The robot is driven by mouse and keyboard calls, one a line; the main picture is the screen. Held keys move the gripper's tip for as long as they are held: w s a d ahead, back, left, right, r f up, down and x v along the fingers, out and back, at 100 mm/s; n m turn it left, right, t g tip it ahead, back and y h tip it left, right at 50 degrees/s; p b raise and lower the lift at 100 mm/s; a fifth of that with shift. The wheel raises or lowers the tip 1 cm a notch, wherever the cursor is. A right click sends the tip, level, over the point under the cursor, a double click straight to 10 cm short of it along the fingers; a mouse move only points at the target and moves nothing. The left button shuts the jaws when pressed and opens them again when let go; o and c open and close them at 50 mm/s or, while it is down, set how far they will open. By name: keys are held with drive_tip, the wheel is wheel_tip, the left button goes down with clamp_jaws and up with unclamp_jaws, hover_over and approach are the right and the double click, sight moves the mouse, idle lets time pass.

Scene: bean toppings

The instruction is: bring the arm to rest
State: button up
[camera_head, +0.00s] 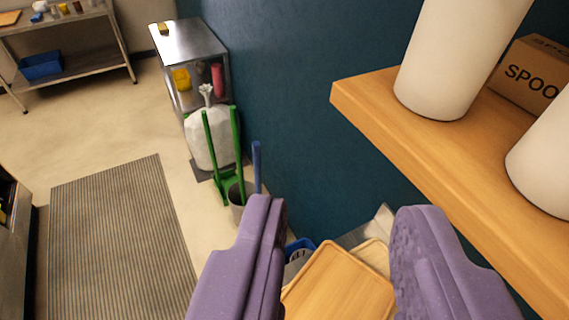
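My gripper (335,228) is in the lower middle of the head camera view. Its two purple fingers stand wide apart with nothing between them. Through the gap I see wooden boards (340,285) well below the fingers. The right finger is close to the wooden shelf, but I cannot tell how much room lies between them. The rest of my arm is not in view.
A wooden shelf (385,122) on the blue wall holds white cylinders (455,60) and a cardboard box (532,72). Below are a green cart (222,160), a white sack (205,138), a metal cabinet (190,42) and a striped mat (120,240). A metal table (60,22) stands far left. Pale floor is open between.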

drive_tip(key=r, duration=0.1)
drive_tip(key=s+r, duration=0.1)
drive_tip(key=r+m+t, duration=0.1)
drive_tip(key=shift+s+d+r, duration=0.1)
drive_tip(key=shift+s+d, duration=0.15)
drive_tip(key=shift+s, duration=0.1)
wheel_tip(320, 180, down, 2)
drive_tip(key=shift+f+b, duration=0.1)
drive_tip(key=shift+b, duration=1)
